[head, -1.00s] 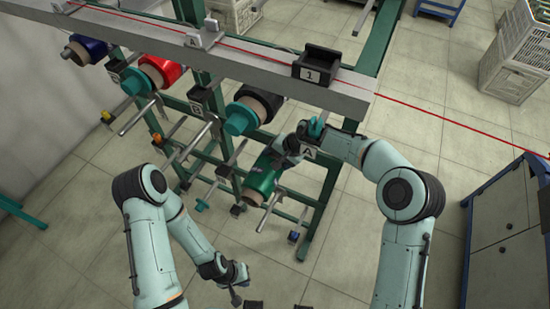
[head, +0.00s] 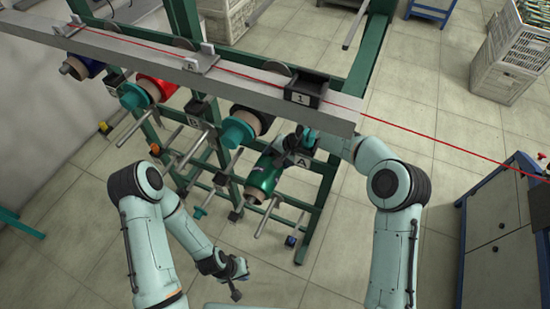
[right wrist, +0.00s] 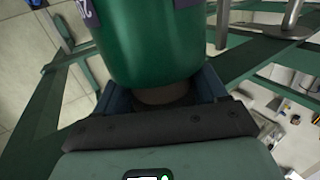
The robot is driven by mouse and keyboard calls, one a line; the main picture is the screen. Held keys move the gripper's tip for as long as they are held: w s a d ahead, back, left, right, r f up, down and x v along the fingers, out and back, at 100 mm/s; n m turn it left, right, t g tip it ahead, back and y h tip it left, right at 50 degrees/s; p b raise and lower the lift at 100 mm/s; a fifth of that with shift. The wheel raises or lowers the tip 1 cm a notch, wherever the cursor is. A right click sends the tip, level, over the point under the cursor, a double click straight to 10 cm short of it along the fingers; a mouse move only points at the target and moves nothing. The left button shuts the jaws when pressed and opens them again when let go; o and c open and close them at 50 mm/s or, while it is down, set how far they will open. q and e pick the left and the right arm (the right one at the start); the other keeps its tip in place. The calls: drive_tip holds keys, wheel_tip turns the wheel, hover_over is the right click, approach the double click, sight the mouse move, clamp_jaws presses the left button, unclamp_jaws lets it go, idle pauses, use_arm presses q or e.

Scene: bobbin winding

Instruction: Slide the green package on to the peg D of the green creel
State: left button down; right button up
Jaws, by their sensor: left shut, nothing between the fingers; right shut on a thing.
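The green package (head: 262,179) is a green cylinder on a tan tube, tilted, at the lower right of the green creel (head: 328,190) in the head view. My right gripper (head: 284,150) is shut on its rear end; in the right wrist view the green package (right wrist: 150,45) fills the top centre between the blue fingers. A bare metal peg (head: 268,218) shows just in front of the package in the head view. I cannot tell whether the package is around a peg, and no D label is readable. My left gripper (head: 237,284) is shut and empty, low and apart from the creel.
A grey rail (head: 220,75) with a red thread crosses above. A blue-framed cabinet (head: 500,225) stands at right. Floor between is clear.

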use_arm(q)
drive_tip(key=shift+s, duration=0.2)
use_arm(e)
drive_tip(key=shift+s+f, duration=0.1)
drive_tip(key=shift+f, duration=0.15)
